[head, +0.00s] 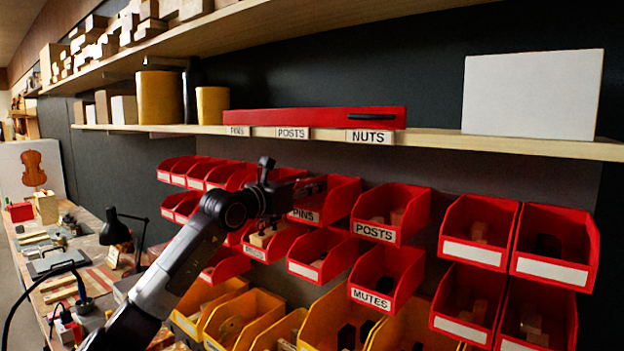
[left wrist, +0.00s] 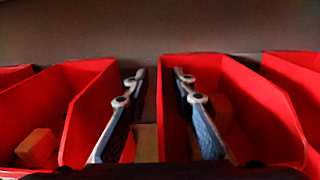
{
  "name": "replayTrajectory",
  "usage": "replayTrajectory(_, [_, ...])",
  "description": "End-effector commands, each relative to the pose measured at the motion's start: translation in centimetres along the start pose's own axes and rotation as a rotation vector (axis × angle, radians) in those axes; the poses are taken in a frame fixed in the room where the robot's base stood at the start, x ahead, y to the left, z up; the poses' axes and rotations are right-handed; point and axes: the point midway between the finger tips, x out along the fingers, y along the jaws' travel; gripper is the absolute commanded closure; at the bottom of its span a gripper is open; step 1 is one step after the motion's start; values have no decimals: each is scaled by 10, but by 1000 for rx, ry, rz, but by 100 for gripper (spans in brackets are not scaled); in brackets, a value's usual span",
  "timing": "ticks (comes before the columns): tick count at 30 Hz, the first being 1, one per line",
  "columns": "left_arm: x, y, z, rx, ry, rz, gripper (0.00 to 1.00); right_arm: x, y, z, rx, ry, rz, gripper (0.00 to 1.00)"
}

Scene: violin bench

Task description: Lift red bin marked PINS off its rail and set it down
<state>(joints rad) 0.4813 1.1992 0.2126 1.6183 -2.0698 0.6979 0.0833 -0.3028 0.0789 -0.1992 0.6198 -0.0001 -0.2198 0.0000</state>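The red bin marked PINS (head: 337,205) hangs in the upper row of red bins, left of the bin marked POSTS (head: 378,234). My left gripper (head: 312,187) is at the left side of the PINS bin and partly covers it. In the left wrist view, the two fingers (left wrist: 160,115) are apart. Red bin walls and a narrow brownish gap show between them, and red bins lie on both sides. I cannot tell whether the fingers touch a wall. No bin label shows in the left wrist view. My right gripper is not in view.
A wooden shelf (head: 520,142) runs above the bins, with a red flat box (head: 330,117) and a white box (head: 533,93) on it. A bin marked MUTES (head: 390,277) and yellow bins (head: 245,317) hang lower. A cluttered bench (head: 95,285) with a black lamp (head: 115,231) stands left.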

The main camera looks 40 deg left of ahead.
Motion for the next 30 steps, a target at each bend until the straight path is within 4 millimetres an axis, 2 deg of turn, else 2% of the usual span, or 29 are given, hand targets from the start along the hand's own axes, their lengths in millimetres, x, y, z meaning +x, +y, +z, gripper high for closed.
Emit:
replayTrajectory(10, [3, 0, -1, 0, 1, 0, 77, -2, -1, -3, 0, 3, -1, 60])
replayTrajectory(15, [3, 0, -1, 0, 1, -1, 96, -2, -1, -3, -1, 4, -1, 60])
replayTrajectory(17, [3, 0, -1, 0, 1, -1, 100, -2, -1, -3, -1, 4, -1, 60])
replayTrajectory(30, [3, 0, -1, 0, 1, -1, 100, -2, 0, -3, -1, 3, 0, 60])
